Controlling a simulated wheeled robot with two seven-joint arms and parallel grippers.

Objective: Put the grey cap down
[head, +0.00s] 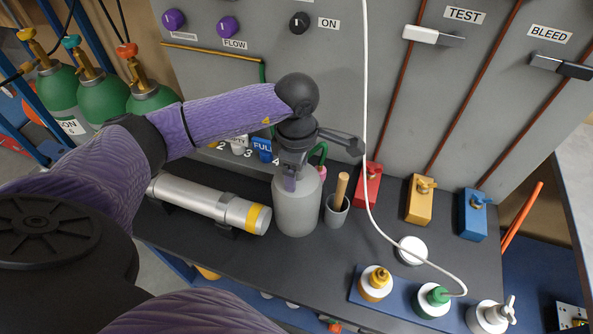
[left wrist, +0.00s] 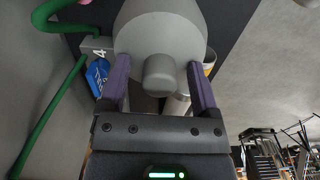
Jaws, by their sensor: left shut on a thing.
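The grey cap (head: 297,212) is a tall, smooth, round-shouldered grey body over the dark bench, right of a silver cylinder. My left gripper (head: 290,180) reaches down on it from above and is shut on its upper part. The cap looks upright. I cannot tell whether its lower end touches the bench. My right gripper is not in view.
A silver cylinder with a yellow band (head: 258,219) lies close left. A grey cup with a wooden handle (head: 337,209) stands close right. A white hose (head: 369,150) hangs further right. A blue tray (head: 400,298) with capped fittings is at front right. The bench (head: 325,260) in front is clear.

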